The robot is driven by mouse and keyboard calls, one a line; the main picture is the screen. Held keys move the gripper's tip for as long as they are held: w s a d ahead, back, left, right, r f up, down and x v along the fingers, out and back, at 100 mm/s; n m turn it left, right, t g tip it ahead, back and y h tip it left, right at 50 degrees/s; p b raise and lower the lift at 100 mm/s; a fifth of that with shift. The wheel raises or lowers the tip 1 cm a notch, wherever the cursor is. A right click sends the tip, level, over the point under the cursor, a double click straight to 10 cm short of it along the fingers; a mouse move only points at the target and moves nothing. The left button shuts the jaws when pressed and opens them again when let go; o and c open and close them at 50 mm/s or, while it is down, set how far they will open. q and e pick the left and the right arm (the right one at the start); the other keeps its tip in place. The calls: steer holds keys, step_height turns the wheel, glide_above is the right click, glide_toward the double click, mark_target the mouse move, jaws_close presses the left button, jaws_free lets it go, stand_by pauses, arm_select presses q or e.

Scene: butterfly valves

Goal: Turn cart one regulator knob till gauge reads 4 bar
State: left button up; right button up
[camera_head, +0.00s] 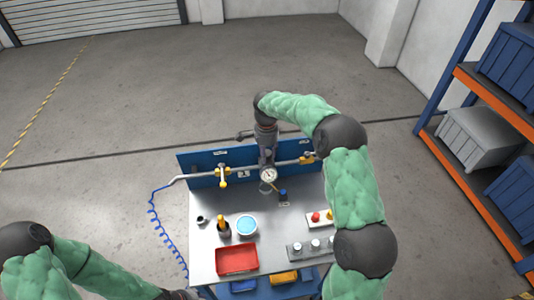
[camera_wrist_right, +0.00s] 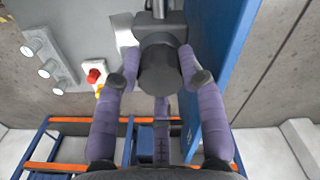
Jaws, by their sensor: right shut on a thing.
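The cart (camera_head: 215,258) has a grey top and a blue back panel (camera_head: 200,162) with a pipe along it. A round white gauge (camera_head: 268,174) faces up at the middle of the pipe; its reading is too small to tell. My right gripper (camera_head: 267,160) comes down just behind the gauge. In the right wrist view, its two purple fingers are shut on the dark round regulator knob (camera_wrist_right: 162,70), one on each side. My left gripper (camera_head: 180,294) is only partly in view at the bottom edge, and its fingers cannot be made out.
A red tray (camera_head: 237,260), a blue-filled bowl (camera_head: 246,225) and a red button box (camera_head: 317,217) stand on the cart. A shelf (camera_head: 465,170) with crates is at right. Floor behind the cart is clear.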

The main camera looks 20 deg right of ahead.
steer(key=shift+s+a+f, duration=0.2)
steer(key=shift+a+f, duration=0.15)
steer(key=o, duration=1.1)
steer(key=shift+r, duration=0.1)
steer(key=shift+o, duration=0.2)
steer(key=shift+w+d+r, duration=0.15)
steer(key=shift+w+r, duration=0.05)
steer(key=shift+r, duration=0.4)
step_height(320, 180, up, 11)
steer(key=shift+a, duration=0.2)
